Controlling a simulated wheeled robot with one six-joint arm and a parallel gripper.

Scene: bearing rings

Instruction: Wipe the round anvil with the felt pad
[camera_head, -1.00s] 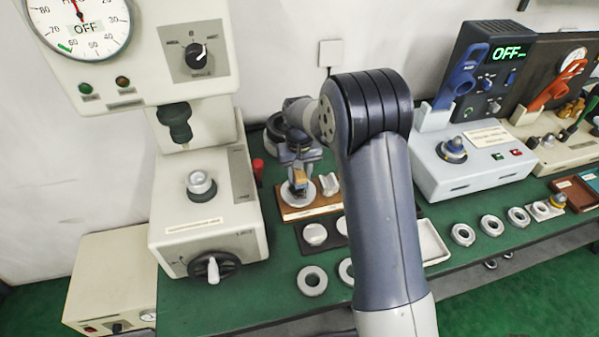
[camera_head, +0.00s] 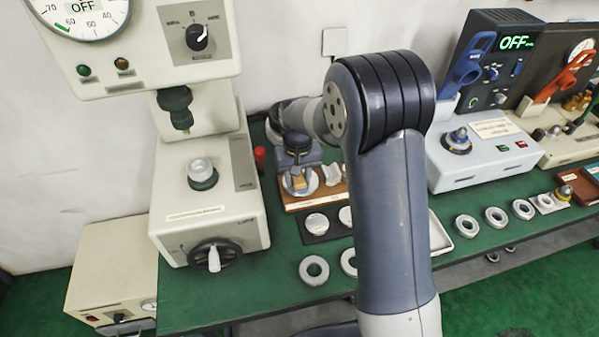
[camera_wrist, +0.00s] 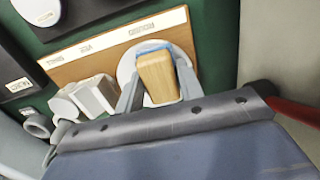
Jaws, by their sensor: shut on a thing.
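The felt pad is a wooden block (camera_wrist: 158,82) with a blue felt layer (camera_wrist: 150,46) at its far end. My gripper (camera_wrist: 157,76) is shut on the block, one finger on each side. The pad is over a pale round disc, which I take for the round anvil (camera_wrist: 125,68), on a wooden board (camera_wrist: 68,73). The pad hides much of the disc; I cannot tell for sure whether the felt touches it. In the head view, the wooden block (camera_head: 300,184) shows over the disc (camera_head: 313,184).
A pale V-notched block (camera_wrist: 92,97) stands beside the disc on the board. A tester with a small round post (camera_head: 201,170) stands left. A dark tray with pale discs (camera_head: 316,224) and several metal rings (camera_head: 314,270) lie in front. A blue-levered machine (camera_head: 480,150) stands right.

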